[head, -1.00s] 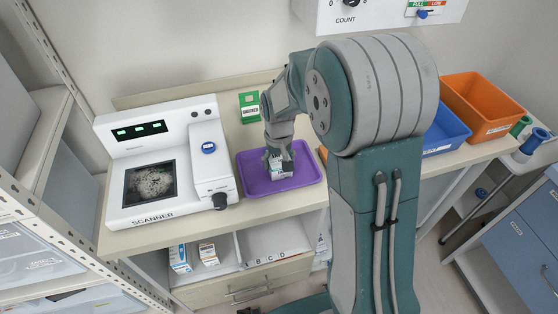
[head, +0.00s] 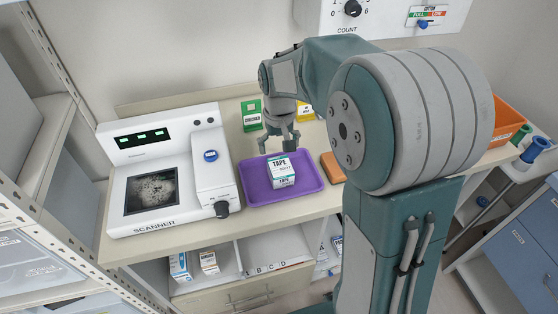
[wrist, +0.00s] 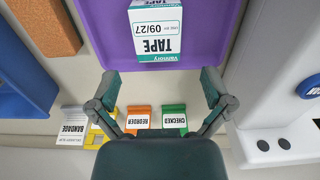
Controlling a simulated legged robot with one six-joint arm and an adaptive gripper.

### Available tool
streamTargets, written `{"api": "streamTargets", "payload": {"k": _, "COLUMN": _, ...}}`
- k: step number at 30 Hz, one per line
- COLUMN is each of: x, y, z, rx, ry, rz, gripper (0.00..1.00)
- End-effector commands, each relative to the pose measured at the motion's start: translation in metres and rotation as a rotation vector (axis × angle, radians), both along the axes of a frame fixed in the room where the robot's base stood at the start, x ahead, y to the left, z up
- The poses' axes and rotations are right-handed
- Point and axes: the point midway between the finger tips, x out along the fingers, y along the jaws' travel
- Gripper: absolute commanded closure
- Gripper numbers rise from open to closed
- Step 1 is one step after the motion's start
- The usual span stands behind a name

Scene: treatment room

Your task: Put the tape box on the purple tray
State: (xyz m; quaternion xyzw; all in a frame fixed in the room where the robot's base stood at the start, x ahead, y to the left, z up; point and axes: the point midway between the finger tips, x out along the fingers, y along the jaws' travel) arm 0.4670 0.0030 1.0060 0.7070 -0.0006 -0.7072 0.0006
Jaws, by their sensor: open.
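The tape box (head: 282,171), white with teal bands and the word TAPE, rests on the purple tray (head: 311,182) in the head view. In the wrist view the tape box (wrist: 156,33) lies within the purple tray (wrist: 205,50). My gripper (head: 278,142) is open and empty, behind and above the tape box and apart from it. In the wrist view my gripper's fingers (wrist: 161,88) are spread wide with nothing between them.
The scanner (head: 160,185) stands left of the tray. A green CHECKED block (head: 251,115) and a yellow block (head: 305,110) stand behind. A brown block (head: 333,167) lies right of the tray. An orange bin (head: 507,120) is far right.

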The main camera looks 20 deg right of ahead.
Motion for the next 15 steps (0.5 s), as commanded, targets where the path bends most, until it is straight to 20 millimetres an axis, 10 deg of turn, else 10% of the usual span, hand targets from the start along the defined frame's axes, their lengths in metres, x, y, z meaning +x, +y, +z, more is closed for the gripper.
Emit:
{"api": "streamTargets", "payload": {"k": 10, "x": -0.005, "y": 0.0, "z": 0.036, "rx": 0.0, "ry": -0.012, "rz": 0.0, "gripper": 0.0}}
{"api": "streamTargets", "payload": {"k": 15, "x": -0.04, "y": 0.0, "z": 0.066, "rx": 0.0, "ry": -0.092, "rz": 0.0, "gripper": 0.0}}
